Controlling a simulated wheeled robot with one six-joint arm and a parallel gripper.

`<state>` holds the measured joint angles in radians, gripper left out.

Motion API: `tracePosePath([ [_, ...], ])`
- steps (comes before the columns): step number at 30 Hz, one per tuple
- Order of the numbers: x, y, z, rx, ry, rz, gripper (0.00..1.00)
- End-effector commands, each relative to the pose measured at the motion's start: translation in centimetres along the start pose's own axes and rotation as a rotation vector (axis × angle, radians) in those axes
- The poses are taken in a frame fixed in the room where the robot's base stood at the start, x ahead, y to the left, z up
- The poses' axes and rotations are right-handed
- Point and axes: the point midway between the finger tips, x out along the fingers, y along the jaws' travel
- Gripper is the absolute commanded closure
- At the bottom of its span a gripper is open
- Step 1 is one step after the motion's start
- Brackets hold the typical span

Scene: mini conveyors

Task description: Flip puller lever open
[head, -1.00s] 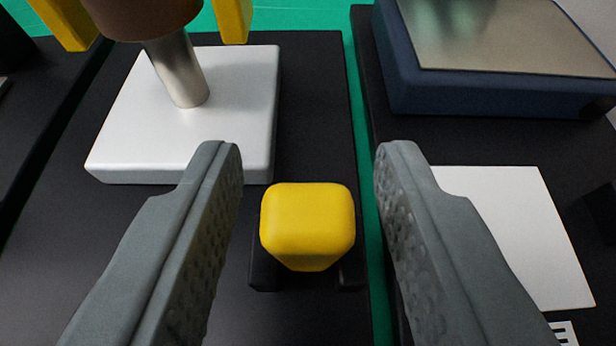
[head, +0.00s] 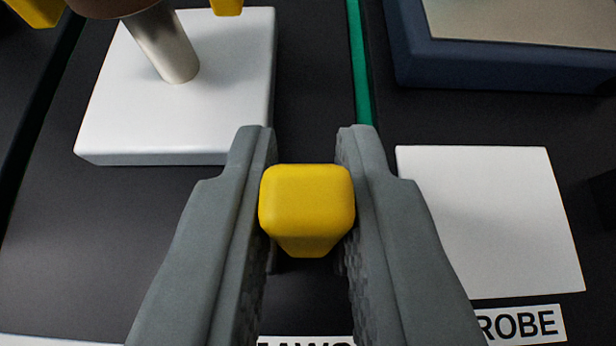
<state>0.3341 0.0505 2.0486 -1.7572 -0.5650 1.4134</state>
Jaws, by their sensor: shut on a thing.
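The yellow lever handle (head: 307,208) is a rounded block in the middle of the head view. My gripper (head: 307,160) is shut on it, with one grey finger against its left side and one against its right side. The lower part of the lever and its mount are hidden by the fingers and the handle. Behind and to the left, a white block (head: 110,125) sits on a black panel, with a metal post (head: 165,50) under a brown piece at the top edge. I cannot tell for sure whether these belong to the puller.
A dark blue box (head: 480,68) with a greyish top stands at the upper right. A white square plate (head: 490,220) lies at right, above a label ending in "ROBE" (head: 525,324). A green strip (head: 360,70) runs between the black panels. Yellow pieces (head: 38,10) show at the top left.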

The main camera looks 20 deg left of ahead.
Motion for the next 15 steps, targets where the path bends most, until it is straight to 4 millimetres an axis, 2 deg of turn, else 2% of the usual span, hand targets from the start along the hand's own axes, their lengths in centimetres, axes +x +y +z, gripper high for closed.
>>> tracePosePath([
  [9, 0.03, 0.02, -0.01, 0.001, -0.003, 0.0, 1.0],
  [10, 0.03, 0.02, -0.01, 0.001, -0.003, 0.0, 0.8],
  [12, 0.02, 0.02, -0.02, 0.001, -0.003, 0.001, 0.66],
  [13, 0.02, 0.03, -0.01, 0.001, -0.003, 0.001, 0.62],
  [15, 0.02, 0.03, -0.02, 0.001, -0.002, 0.001, 0.62],
])
